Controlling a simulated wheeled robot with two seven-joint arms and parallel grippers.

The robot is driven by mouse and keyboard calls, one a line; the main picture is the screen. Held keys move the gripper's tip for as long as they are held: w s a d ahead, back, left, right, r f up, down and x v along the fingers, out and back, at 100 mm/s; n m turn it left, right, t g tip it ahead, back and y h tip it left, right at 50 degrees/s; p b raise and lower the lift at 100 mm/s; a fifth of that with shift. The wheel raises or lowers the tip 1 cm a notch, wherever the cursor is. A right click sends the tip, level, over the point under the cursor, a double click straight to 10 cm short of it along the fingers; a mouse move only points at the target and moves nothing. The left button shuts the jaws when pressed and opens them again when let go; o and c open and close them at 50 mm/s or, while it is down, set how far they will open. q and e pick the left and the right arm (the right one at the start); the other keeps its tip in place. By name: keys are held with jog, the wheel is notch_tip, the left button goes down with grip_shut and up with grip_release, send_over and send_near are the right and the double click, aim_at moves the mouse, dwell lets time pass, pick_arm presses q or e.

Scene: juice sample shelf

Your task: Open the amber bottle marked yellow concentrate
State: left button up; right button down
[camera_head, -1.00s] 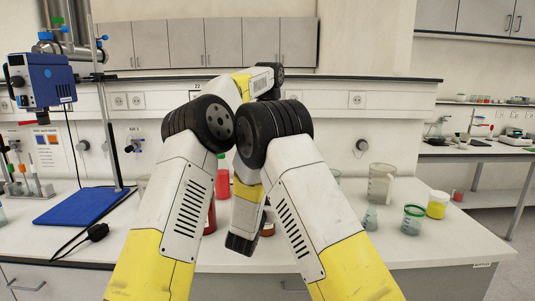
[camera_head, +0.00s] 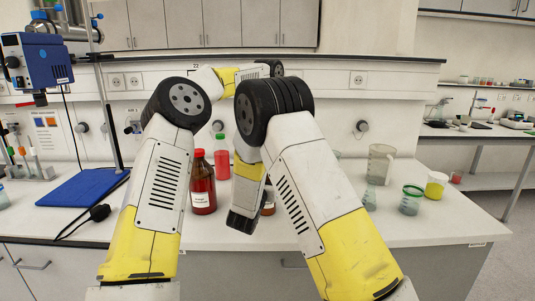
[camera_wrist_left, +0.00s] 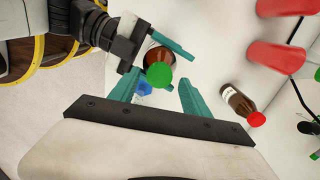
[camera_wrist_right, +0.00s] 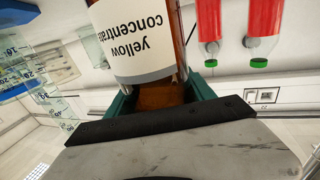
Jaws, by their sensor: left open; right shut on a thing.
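The amber bottle marked yellow concentrate fills the upper middle of the right wrist view (camera_wrist_right: 145,40), its label upside down there. My right gripper (camera_wrist_right: 158,98) is shut on its body. In the left wrist view its green cap (camera_wrist_left: 158,75) is seen from above, and the cap looks to be on the bottle. My left gripper (camera_wrist_left: 160,76) is open, its teal fingertips on either side of the cap with gaps. I cannot tell how far above the cap they are. In the head view my arms hide both fingertips, and a small part of an amber bottle (camera_head: 268,205) shows.
Beakers (camera_head: 380,165) stand right. A blue stand base (camera_head: 85,187) is at the left. The front middle of the bench is clear.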

pick_arm(q)
jog(key=shift+f, duration=0.45)
jog(key=shift+c, duration=0.5)
grip_shut()
jog(key=n, duration=0.2)
jog(key=shift+w+r+n, duration=0.1)
jog(key=shift+n, duration=0.3)
jog(key=n, duration=0.4)
jog(key=shift+n, duration=0.3)
jog(key=n, duration=0.4)
jog(key=shift+w+a+n, duration=0.1)
jog(key=shift+n, duration=0.3)
jog(key=n, duration=0.3)
jog(key=shift+r, duration=0.15)
